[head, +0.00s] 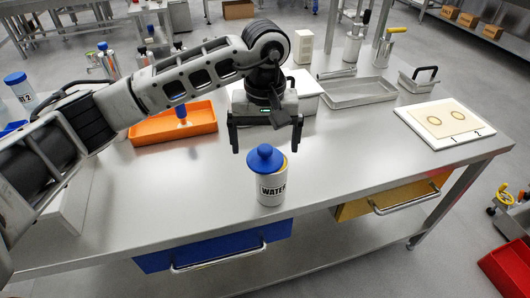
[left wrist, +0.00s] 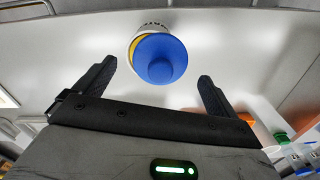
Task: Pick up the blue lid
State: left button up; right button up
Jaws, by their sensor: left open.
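The blue lid (head: 265,158) has a round knob and sits on a white jar (head: 270,188) marked "WATER" near the table's front edge. A yellow strip shows between lid and jar on one side, so the lid looks slightly off or tilted. My left gripper (head: 266,142) is open and empty, its fingers pointing down, just above and behind the lid in the head view. In the left wrist view the lid (left wrist: 159,59) lies beyond and between the two open fingertips (left wrist: 152,80). My right gripper is not in view.
An orange tray (head: 172,124) lies behind my left arm. A metal tray (head: 358,92) is at the back, and a white board (head: 445,122) with two rings is at the right. The table front is mostly clear.

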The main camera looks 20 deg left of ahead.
pick_arm(q)
jog(key=shift+f, duration=1.1)
jog(key=c, duration=1.2)
jog(key=shift+o, duration=0.2)
jog(key=shift+r, duration=0.15)
